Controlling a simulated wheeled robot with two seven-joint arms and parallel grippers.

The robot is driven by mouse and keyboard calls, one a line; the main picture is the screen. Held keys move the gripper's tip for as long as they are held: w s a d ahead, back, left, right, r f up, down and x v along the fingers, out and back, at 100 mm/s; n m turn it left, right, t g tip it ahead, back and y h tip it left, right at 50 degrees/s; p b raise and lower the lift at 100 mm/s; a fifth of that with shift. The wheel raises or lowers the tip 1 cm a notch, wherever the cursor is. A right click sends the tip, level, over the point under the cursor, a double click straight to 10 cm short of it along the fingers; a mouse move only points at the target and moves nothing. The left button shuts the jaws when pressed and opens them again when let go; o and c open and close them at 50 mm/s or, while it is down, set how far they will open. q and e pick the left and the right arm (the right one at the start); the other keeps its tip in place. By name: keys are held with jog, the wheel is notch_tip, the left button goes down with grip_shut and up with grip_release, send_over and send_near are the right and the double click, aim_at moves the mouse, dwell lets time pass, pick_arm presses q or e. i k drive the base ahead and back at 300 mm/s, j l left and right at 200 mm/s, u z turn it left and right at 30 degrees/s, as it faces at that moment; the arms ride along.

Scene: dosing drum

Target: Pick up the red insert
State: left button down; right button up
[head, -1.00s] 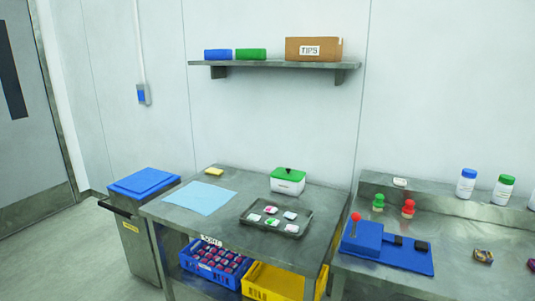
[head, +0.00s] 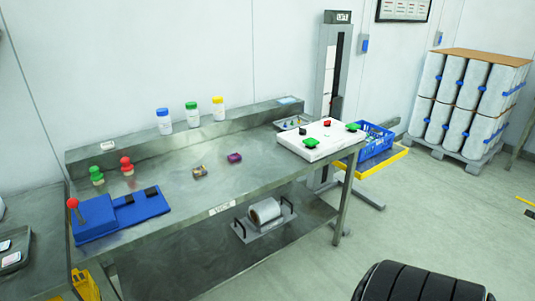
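A red knobbed piece (head: 126,165) stands upright on the metal bench at the left, beside a similar green knobbed piece (head: 96,174). A small red piece (head: 327,124) also shows on the white board (head: 318,152) at the bench's right end, among green knobbed pieces (head: 310,143). I cannot tell from the picture which of the red pieces is the insert. Neither of my grippers is in view, and nothing touches these pieces.
A blue fixture (head: 138,209) with a red-ball lever sits at the bench's front left. A blue crate (head: 372,142) adjoins the right end. Bare bench surrounds the blocks.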

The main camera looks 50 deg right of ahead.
aim_at(236, 156)
jog(key=z, duration=1.35)
jog(key=i+u, duration=0.4)
jog(key=i, duration=0.4)
